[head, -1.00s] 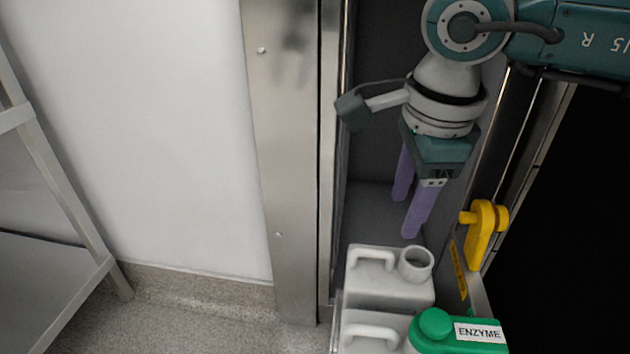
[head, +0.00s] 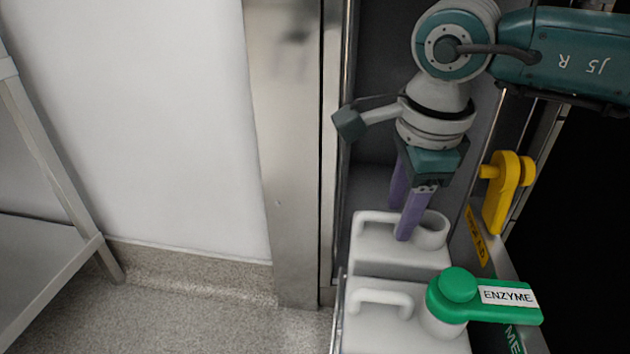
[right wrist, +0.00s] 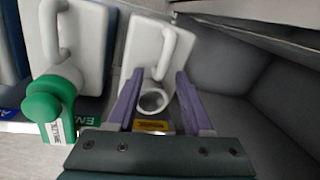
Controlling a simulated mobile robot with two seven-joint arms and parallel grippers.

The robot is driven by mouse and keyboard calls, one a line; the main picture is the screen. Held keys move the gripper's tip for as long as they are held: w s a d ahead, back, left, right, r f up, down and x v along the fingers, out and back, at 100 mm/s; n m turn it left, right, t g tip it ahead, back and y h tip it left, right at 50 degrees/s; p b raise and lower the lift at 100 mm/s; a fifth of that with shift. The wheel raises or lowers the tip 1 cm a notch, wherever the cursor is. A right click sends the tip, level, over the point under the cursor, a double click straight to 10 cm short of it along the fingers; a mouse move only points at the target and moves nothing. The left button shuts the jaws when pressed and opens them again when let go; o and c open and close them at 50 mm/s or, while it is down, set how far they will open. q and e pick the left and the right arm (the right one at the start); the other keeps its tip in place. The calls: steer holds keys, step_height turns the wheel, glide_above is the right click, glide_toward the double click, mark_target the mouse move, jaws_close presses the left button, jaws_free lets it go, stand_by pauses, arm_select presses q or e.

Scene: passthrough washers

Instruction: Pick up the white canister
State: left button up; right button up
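A white canister (head: 385,258) with a moulded handle and an open round mouth stands in the narrow bay in the head view. It also shows in the right wrist view (right wrist: 140,55), its mouth facing me. My right gripper (head: 400,222) points down at this canister, its purple fingers overlapping the handle and mouth area. In the right wrist view the fingers (right wrist: 160,73) are spread apart, with the canister's neck and mouth seen between them. I cannot tell whether they touch it. My left gripper is not in view.
A second white canister (head: 370,330) with a green cap (head: 458,284) and an ENZYME tag (head: 508,296) stands close in front. A yellow lever (head: 508,190) is on the right wall. A steel post (head: 288,150) bounds the bay's left side. A metal rack (head: 50,150) stands far left.

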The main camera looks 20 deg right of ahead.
jaws_close()
stand_by(1.2)
